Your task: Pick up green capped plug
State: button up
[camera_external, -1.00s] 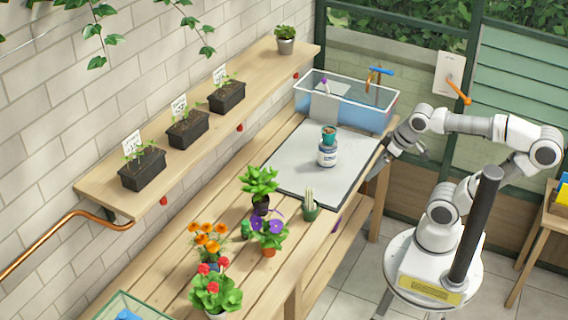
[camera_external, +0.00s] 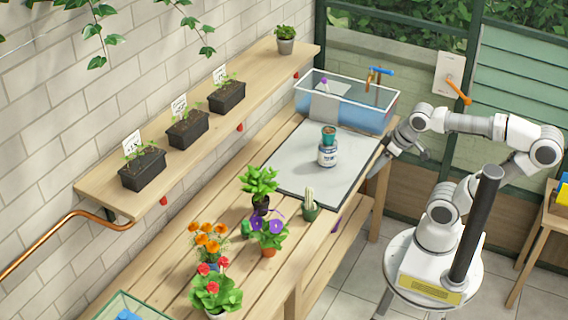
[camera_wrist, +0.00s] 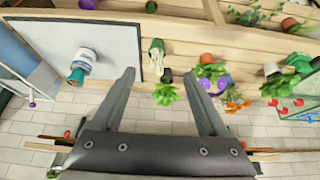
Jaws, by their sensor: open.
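I cannot make out for sure which thing is the green capped plug. A white jar (camera_external: 327,155) stands upright on the grey mat, with a small teal pot (camera_external: 329,133) on top holding something brownish. In the wrist view the jar (camera_wrist: 85,57) and the teal pot (camera_wrist: 75,76) are left of my fingers. A small green item (camera_external: 246,229), partly hidden by flowers, stands on the bench. My gripper (camera_wrist: 160,75) is open and empty, its two fingers spread wide. In the external view it is at the bench's right edge, apart from the jar.
The grey mat (camera_external: 290,180) is otherwise clear. A glass tank of water (camera_external: 360,112) stands at its far end. A wall shelf (camera_external: 105,190) bears black planters (camera_external: 142,170).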

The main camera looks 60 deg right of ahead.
jog(key=shift+c, duration=0.3)
jog(key=w+d+f+n+t+h+b, duration=0.1)
jog(key=w+d+f+t+h+b, duration=0.2)
jog(key=w, duration=0.7)
jog(key=n+t+y+b, duration=0.2)
jog(key=n+y+b, duration=0.5)
jog(key=y, duration=0.4)
send_near(246, 228)
jog(key=b+x, duration=0.1)
jog(key=x, duration=0.3)
jog(key=b+x, duration=0.2)
jog(key=x, duration=0.2)
jog(key=w+d+b+x, duration=0.1)
jog(key=b+x, duration=0.1)
jog(key=x, duration=0.2)
jog(key=shift+w+a+r, duration=0.2)
jog(key=shift+w, duration=0.05)
jog(key=shift+c, duration=0.2)
grip_shut()
